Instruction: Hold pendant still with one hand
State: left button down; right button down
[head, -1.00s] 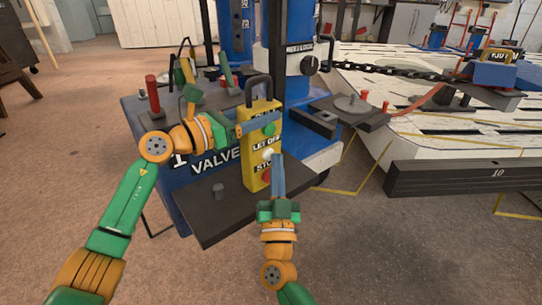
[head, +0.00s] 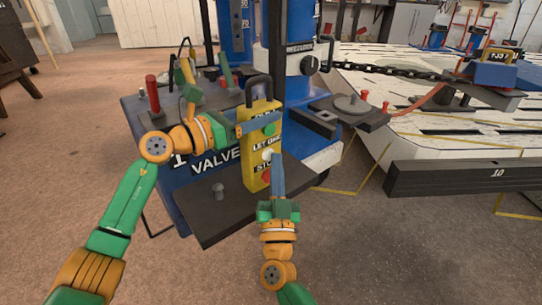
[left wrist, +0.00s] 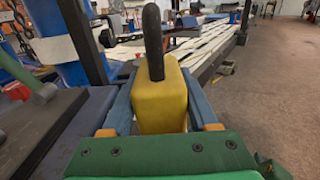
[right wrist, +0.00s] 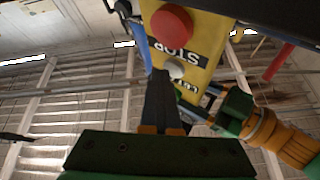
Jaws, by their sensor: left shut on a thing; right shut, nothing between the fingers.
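The yellow pendant (head: 257,173) hangs upright at the blue machine, with a dark loop handle on top and green, white and red buttons on its front. It also shows in the left wrist view (left wrist: 160,105) and the right wrist view (right wrist: 205,35). My left gripper (head: 266,118) is shut on the pendant, one blue finger along each side near its top. My right gripper (head: 278,157) is shut and empty, pointing up in front of the pendant. Its fingertips (right wrist: 160,76) are beside the white button (right wrist: 175,69); I cannot tell whether they touch it. The red button (right wrist: 172,24) is uncovered in the right wrist view.
A dark shelf (head: 210,220) with a grey knob lies below the pendant. A red-handled lever (head: 152,95) stands on the blue machine at the left. A dark beam (head: 450,177) lies at the right, before a pale slatted platform. Open floor lies in front.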

jog(key=shift+s+a, duration=0.15)
jog(key=shift+a, duration=0.2)
jog(key=shift+s+d, duration=0.35)
jog(key=shift+s, duration=0.55)
jog(key=s+d, duration=0.3)
jog(key=s, duration=0.1)
jog(key=shift+d+r, duration=0.1)
jog(key=shift+d, duration=0.05)
dwell(3.2)
jog(key=s+m, duration=0.1)
jog(key=m, duration=0.5)
jog(key=s+d+m, duration=0.1)
jog(key=m, duration=0.6)
jog(key=s+d+m, duration=0.1)
jog(key=m, duration=0.5)
jog(key=shift+d+r+m+g+h, duration=0.2)
jog(key=shift+m+g+h, duration=0.2)
